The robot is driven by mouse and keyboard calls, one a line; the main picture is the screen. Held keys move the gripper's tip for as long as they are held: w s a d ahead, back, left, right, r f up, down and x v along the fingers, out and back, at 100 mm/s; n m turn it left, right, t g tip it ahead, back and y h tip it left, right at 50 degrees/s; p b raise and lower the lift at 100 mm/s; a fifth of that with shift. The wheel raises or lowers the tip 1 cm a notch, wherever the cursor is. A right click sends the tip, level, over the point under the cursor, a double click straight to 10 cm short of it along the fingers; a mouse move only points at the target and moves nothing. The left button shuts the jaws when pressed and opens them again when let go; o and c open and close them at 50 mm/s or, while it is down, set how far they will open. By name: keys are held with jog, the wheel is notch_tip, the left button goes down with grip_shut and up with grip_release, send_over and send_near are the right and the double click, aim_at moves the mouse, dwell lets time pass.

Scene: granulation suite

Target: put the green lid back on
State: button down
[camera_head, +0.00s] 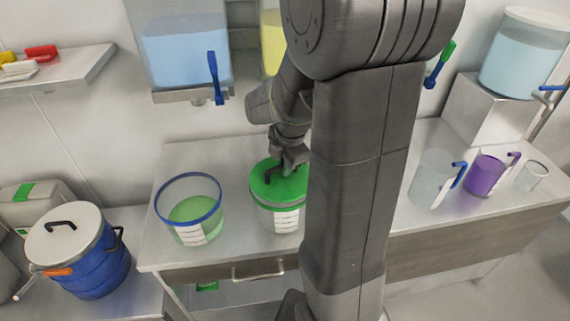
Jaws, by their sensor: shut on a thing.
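The green lid (272,187) lies on or just above a clear tub (289,221) with a white label, on the worktop. Whether it is fully seated I cannot tell. My gripper (288,172) is over the lid and shut on its dark handle (270,173). My arm hides the right side of the lid and tub. To the left stands an open tub (189,212) with a blue rim and green contents.
A blue drum (92,262) with a white lid stands lower left. Jugs of clear (431,178) and purple liquid (485,175) and a small beaker (532,176) stand right. Wall tanks with blue (185,55) and yellow liquid (271,42) hang above. Worktop between the jugs and my arm is clear.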

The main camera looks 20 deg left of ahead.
aim_at(291, 181)
jog(key=shift+f+b, duration=0.6)
jog(key=shift+f, duration=0.25)
jog(key=c, duration=1.4)
grip_release()
jog(key=r, duration=0.4)
jog(key=s+d+r, duration=0.1)
jog(key=r, duration=0.4)
jog(key=d+r, duration=0.1)
jog(key=r, duration=0.3)
jog(key=shift+s+d+r, duration=0.1)
jog(key=shift+s+r, duration=0.2)
jog(key=f, duration=0.4)
jog(key=w+a+f, duration=0.1)
jog(key=f, duration=0.4)
jog(key=a+f, duration=0.1)
jog(key=f, duration=0.3)
jog(key=shift+w+a+f, duration=0.1)
jog(key=shift+w+f, duration=0.15)
jog(key=shift+w, duration=0.05)
jog(key=shift+r, duration=0.2)
